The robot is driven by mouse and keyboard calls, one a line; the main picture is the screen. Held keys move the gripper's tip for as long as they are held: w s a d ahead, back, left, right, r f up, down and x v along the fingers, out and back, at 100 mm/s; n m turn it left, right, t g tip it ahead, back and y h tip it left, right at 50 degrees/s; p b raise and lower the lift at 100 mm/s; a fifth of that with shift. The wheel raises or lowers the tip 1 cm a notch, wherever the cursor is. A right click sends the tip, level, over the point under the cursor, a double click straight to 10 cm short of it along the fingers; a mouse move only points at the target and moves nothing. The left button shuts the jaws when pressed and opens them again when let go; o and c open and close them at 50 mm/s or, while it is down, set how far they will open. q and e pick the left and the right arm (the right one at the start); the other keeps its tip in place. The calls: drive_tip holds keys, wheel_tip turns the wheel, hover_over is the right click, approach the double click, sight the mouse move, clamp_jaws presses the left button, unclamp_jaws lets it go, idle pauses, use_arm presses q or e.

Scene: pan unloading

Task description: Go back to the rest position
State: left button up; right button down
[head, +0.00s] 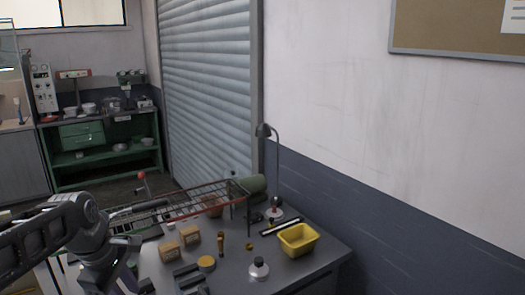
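My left arm comes in from the left and bends down over the near left part of the grey worktable (330,247). My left gripper (130,279) is low at the bottom edge of the head view, partly cut off and dark. Whether its fingers are open or shut does not show, nor whether they hold anything. My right gripper is not in view. I cannot make out a pan clearly.
A wire rack (190,197) stands across the table's back. A green shelf unit (100,150) stands far behind.

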use_arm(q)
drive_tip(key=d+f+m+h+b, duration=0.1)
drive_tip(key=d+f+m, duration=0.1)
drive_tip(key=d+f, duration=0.5)
drive_tip(key=d+f+m+g+h, duration=0.1)
drive_tip(key=d+f+m, duration=0.15)
drive_tip(key=f, duration=0.75)
drive_tip(key=d+f+m+h+b, duration=0.1)
drive_tip(key=d+f+m, duration=0.3)
drive_tip(key=f, duration=0.5)
drive_tip(key=s+d+f+m, duration=0.2)
drive_tip(key=s+d+f, duration=0.2)
drive_tip(key=s+f, duration=0.2)
drive_tip(key=s+d+f+m+g+b, duration=0.1)
drive_tip(key=s+d+f+m, duration=0.1)
drive_tip(key=s+f, duration=0.5)
drive_tip(key=s+d+f+m, duration=0.2)
drive_tip(key=s+d+f, duration=0.3)
drive_tip(key=s+f, duration=0.2)
drive_tip(key=shift+s+d+m+b, duration=0.3)
drive_tip(key=shift+s+d+m, duration=0.05)
drive_tip(key=shift+f, duration=0.1)
